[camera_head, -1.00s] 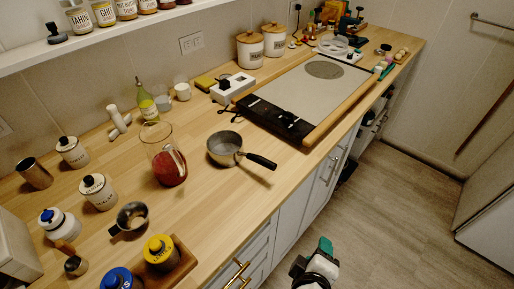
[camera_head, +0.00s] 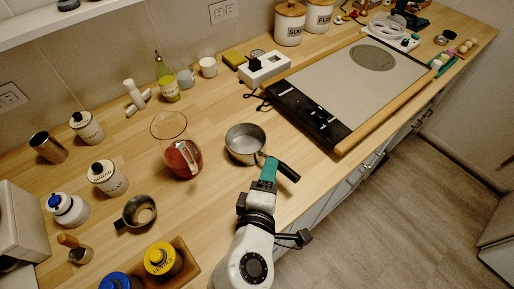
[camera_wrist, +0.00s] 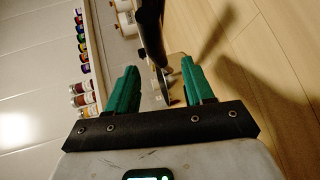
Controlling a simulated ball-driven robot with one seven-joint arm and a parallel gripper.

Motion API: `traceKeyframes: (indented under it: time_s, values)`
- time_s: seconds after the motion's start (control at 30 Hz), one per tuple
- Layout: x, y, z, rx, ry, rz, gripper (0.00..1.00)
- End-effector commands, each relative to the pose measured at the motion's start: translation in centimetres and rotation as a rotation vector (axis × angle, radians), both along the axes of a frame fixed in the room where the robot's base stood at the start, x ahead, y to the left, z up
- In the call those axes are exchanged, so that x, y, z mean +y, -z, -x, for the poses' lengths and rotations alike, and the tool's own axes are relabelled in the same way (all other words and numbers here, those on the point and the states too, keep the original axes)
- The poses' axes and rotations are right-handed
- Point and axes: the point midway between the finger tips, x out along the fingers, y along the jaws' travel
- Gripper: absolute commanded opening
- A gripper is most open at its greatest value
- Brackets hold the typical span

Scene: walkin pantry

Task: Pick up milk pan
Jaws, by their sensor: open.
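The milk pan (camera_head: 242,146) is a small grey metal saucepan with a black handle. In the wrist view my open gripper (camera_wrist: 160,75) faces a dark bar, apparently the pan's handle (camera_wrist: 150,30), which shows beyond and between the fingertips. I cannot tell whether a finger touches it. Part of the pan's near side is hidden by the gripper.
A glass jug (camera_head: 180,155) with red contents stands left of the pan. A cooktop (camera_head: 340,90) with a black control strip lies to the right. A metal cup (camera_head: 140,211) and a wooden tray (camera_head: 190,268) of jars are at the lower left. Bare counter surrounds the pan.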

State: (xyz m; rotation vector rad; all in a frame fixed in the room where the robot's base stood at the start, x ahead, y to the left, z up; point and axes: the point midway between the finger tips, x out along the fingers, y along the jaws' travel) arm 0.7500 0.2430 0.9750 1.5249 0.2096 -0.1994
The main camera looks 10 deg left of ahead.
Motion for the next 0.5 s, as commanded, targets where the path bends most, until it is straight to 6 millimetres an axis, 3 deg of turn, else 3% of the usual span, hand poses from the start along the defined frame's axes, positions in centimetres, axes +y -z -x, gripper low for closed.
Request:
traceKeyframes:
  time_s: [0.5]
  values:
    - [-0.1, 1.4, -5.3, 0.001, 0.0, -0.001, 0.52]
